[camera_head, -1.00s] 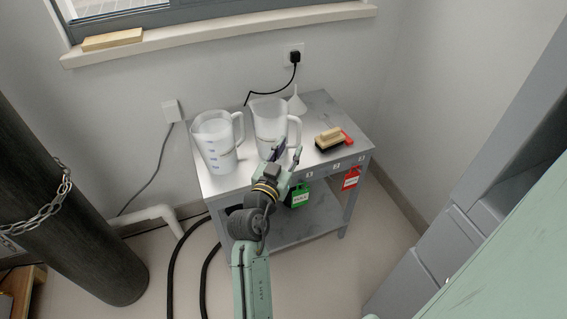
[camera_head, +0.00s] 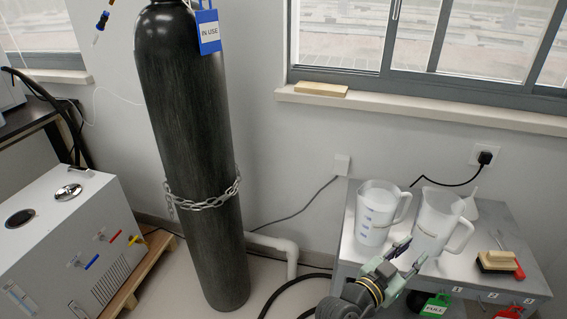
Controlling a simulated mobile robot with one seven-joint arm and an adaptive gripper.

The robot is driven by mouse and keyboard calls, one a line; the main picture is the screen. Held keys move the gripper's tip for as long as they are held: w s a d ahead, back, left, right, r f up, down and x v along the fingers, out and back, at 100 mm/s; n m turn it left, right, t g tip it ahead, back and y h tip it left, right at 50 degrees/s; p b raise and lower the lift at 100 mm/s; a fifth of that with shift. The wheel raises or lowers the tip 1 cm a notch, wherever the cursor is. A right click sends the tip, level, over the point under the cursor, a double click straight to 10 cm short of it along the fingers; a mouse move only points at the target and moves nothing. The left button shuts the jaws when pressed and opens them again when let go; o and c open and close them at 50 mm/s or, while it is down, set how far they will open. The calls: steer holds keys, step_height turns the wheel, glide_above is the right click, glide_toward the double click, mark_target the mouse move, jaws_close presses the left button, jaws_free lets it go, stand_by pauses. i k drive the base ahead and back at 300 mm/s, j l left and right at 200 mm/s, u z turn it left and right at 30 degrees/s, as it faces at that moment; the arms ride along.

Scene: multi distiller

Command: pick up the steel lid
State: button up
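A shiny round steel lid (camera_head: 68,192) lies on top of the white box-shaped machine (camera_head: 95,262) at the left. A dark round opening (camera_head: 20,218) shows in the same top, to the left of the lid and apart from it. My gripper (camera_head: 414,252) is at the lower right, far from the lid, in front of the plastic jugs. Its two fingers are spread with nothing seen between them. Whether it touches a jug cannot be told.
A tall black gas cylinder (camera_head: 190,130) with a chain (camera_head: 205,202) stands between the machine and my arm. Two jugs (camera_head: 374,215) (camera_head: 437,222), a funnel (camera_head: 470,205) and a brush (camera_head: 497,262) are on the grey bench (camera_head: 352,248). A hose lies on the floor.

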mark_target(67, 193)
steer(key=u, duration=1.25)
